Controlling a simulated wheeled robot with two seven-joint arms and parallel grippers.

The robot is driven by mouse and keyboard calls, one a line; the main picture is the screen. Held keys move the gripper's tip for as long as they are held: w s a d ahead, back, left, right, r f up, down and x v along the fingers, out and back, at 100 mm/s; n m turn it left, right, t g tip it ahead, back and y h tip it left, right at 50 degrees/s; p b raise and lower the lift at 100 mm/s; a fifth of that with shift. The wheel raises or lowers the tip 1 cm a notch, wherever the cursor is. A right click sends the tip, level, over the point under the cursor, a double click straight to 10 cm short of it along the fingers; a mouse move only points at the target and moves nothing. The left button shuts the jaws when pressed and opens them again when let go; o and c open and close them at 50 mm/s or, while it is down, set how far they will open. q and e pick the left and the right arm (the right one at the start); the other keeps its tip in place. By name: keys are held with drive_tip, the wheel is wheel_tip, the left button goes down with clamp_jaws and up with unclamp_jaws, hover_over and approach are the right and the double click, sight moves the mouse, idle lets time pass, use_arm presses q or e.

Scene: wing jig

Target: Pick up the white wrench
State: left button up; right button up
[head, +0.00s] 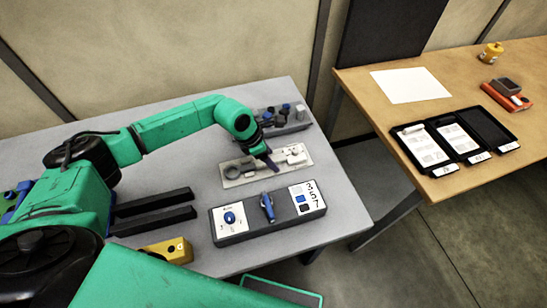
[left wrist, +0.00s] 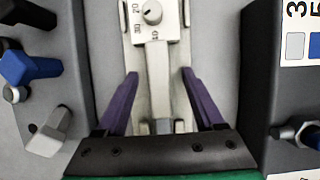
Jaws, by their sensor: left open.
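The white wrench (left wrist: 157,75) lies in a pale tray (head: 233,181) on the grey table. In the left wrist view, its pale handle runs lengthwise between my fingers, with a round dial and numbers at the top. In the head view, white parts of it (head: 296,154) show at the tray's right side, and my arm hides some of it. My left gripper (left wrist: 158,76) is open, with one purple finger on each side of the handle and gaps between. It also shows low over the tray in the head view (head: 270,163). My right gripper is not in view.
A grey panel box (head: 240,226) with a blue knob stands in front of the tray. A grey holder (head: 292,127) with blue and dark parts stands behind it. Two black bars (head: 150,204) and a yellow block (head: 170,250) lie left. A wooden table (head: 460,95) is right.

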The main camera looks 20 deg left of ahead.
use_arm(q)
drive_tip(key=shift+f+b, duration=0.2)
drive_tip(key=shift+b, duration=0.1)
clamp_jaws()
idle(1.5)
